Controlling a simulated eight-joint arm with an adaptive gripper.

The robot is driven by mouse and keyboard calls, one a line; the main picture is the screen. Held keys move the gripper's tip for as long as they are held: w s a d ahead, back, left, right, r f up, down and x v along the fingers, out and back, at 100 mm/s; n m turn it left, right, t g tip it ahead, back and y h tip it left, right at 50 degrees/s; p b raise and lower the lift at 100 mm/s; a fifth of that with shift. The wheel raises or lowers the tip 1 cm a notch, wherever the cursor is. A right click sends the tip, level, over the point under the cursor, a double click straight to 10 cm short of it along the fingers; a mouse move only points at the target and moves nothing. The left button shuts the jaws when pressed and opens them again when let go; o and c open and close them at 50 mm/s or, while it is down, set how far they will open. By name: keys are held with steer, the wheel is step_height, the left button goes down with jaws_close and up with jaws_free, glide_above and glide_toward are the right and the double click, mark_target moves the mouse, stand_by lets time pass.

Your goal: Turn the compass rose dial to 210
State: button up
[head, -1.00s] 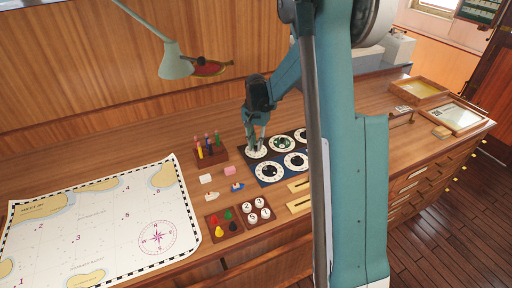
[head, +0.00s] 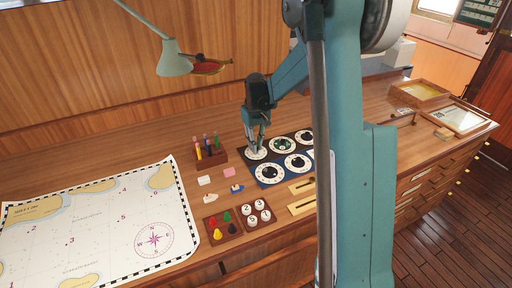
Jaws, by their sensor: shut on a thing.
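A dark panel with several round dials lies on the wooden desk. My gripper (head: 257,148) points down onto the white dial at the panel's back left (head: 250,156), its fingers shut at the dial's middle. The fingers hide the knob there, and the markings are too small to read. Beside it is a dial with a green centre (head: 282,145), and further right another white dial (head: 304,137). Two larger white dials stand in front, one on the left (head: 268,180) and one on the right (head: 297,163). I cannot tell by its markings which one is the compass rose dial.
A pen rack (head: 211,157) stands just left of the panel. In front are a tray of coloured pawns (head: 222,227), a tray of white numbered discs (head: 256,214) and brass strips (head: 301,207). A chart (head: 95,225) covers the left. A lamp (head: 173,60) hangs behind.

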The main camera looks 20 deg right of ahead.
steer(key=shift+n, duration=1.3)
steer(key=o, duration=0.9)
steer(key=shift+r, duration=0.1)
step_height(320, 180, up, 12)
steer(key=shift+s, duration=0.1)
